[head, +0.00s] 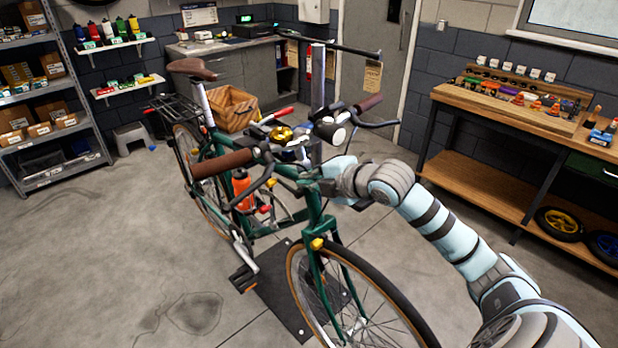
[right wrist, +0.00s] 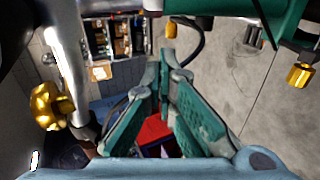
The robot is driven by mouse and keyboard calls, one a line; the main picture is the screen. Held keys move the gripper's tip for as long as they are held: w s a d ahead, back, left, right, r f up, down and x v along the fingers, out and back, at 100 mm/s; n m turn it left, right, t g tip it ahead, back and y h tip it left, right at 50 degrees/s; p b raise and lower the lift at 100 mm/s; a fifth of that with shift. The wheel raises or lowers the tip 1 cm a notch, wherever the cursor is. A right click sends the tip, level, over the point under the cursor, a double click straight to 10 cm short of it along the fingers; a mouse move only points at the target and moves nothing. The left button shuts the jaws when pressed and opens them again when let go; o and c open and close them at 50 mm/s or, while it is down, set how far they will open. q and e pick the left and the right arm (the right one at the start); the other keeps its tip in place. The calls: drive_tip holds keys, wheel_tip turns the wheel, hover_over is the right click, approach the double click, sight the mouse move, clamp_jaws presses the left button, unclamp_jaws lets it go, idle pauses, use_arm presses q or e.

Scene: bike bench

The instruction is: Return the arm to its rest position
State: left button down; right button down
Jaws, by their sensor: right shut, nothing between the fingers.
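My right arm (head: 440,225) reaches in from the lower right of the head view to the front of a green bicycle (head: 312,225). My right gripper (head: 312,186) is beside the head tube, just below the handlebar, and its fingertips are partly hidden among the bike parts. In the right wrist view the fingers of this gripper (right wrist: 162,68) meet at the tips with nothing between them. A gold knob (right wrist: 48,105) and a silver tube stand to the left of the fingers, and green frame is at the upper right. My left gripper does not show.
The bike's handlebar, brown grips (head: 222,163) and cables crowd the space around my right gripper. A wooden workbench (head: 480,185) with a tool rack stands at the right. Shelves (head: 45,100) stand at the far left.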

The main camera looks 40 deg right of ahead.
idle(0.3)
drive_tip(key=s+a+f+m+g, duration=0.1)
drive_tip(key=s+a+f+m, duration=0.15)
drive_tip(key=f, duration=0.35)
drive_tip(key=s+a+f+m+g, duration=0.2)
drive_tip(key=s+f, duration=0.2)
drive_tip(key=f, duration=0.2)
drive_tip(key=s+a+f+m+g+h, duration=0.1)
drive_tip(key=s+a+f+m+g, duration=0.1)
drive_tip(key=s+f+m, duration=0.45)
drive_tip(key=s+a+f+m+g+h, duration=0.1)
drive_tip(key=s+a+f+m+g, duration=0.15)
drive_tip(key=s, duration=0.75)
drive_tip(key=s+a+f+m+g, duration=0.1)
drive_tip(key=s+a+f+m, duration=0.1)
drive_tip(key=s+f+m, duration=0.45)
drive_tip(key=s+d+f+n+g, duration=0.1)
drive_tip(key=s+f, duration=0.1)
drive_tip(key=f, duration=0.7)
drive_tip(key=s+d+f+g, duration=0.1)
drive_tip(key=f, duration=0.9)
drive_tip(key=s+f+b, duration=0.1)
drive_tip(key=s+f, duration=1.1)
drive_tip(key=s, duration=0.1)
drive_tip(key=shift+s+d+f+g, duration=0.15)
drive_tip(key=shift+s+d+g, duration=0.15)
drive_tip(key=shift+s+g, duration=0.15)
